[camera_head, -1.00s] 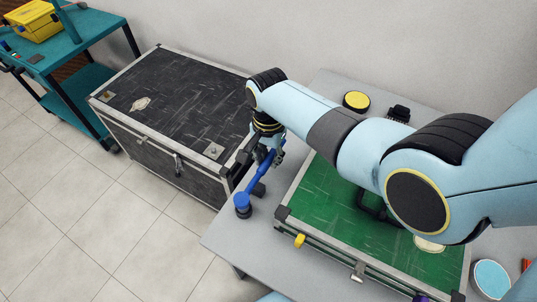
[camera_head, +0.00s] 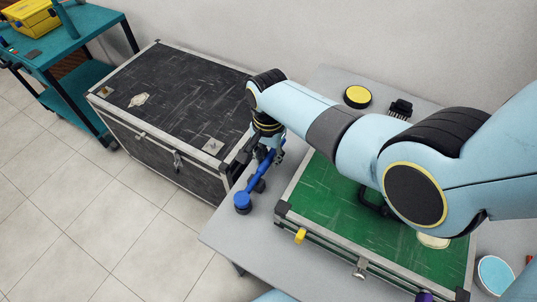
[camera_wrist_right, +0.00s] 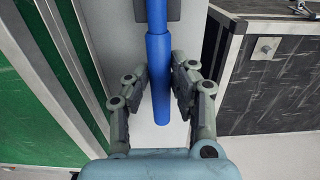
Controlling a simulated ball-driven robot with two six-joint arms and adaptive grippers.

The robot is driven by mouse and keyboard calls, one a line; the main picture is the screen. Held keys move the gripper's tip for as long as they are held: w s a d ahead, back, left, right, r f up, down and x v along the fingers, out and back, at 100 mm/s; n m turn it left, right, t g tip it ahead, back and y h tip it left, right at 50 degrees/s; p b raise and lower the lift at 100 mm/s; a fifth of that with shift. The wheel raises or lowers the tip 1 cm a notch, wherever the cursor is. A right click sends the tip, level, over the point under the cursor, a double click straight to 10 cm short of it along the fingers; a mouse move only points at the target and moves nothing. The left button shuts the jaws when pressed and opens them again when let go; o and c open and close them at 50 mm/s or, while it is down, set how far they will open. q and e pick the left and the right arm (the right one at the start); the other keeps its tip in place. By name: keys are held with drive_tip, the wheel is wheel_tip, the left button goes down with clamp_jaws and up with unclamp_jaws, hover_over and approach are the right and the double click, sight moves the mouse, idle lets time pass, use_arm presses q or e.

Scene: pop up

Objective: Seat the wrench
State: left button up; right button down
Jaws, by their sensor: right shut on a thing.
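The wrench is a long blue tool (camera_head: 250,189) with a round blue head (camera_head: 242,202) at its near-left end. It lies along the left edge of the grey table. My right gripper (camera_head: 268,157) is shut on its handle at the far end, and the wrist view shows the blue handle (camera_wrist_right: 160,95) between the two fingers (camera_wrist_right: 162,72). A dark block (camera_head: 260,185) sits by the tool's shaft; a grey block (camera_wrist_right: 157,8) shows at the shaft in the wrist view. Whether the tool rests in it I cannot tell. My left gripper is not in view.
A green case (camera_head: 335,215) with metal edges lies on the grey table (camera_head: 235,232), right of the wrench. A large black trunk (camera_head: 175,95) stands close to the left. A yellow-topped round tin (camera_head: 357,96) is at the back. A teal cart (camera_head: 85,30) stands far left.

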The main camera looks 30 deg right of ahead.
drive_tip(key=c, duration=1)
unclamp_jaws()
drive_tip(key=shift+c, duration=0.2)
wheel_tip(320, 180, up, 12)
drive_tip(key=shift+f, duration=0.1)
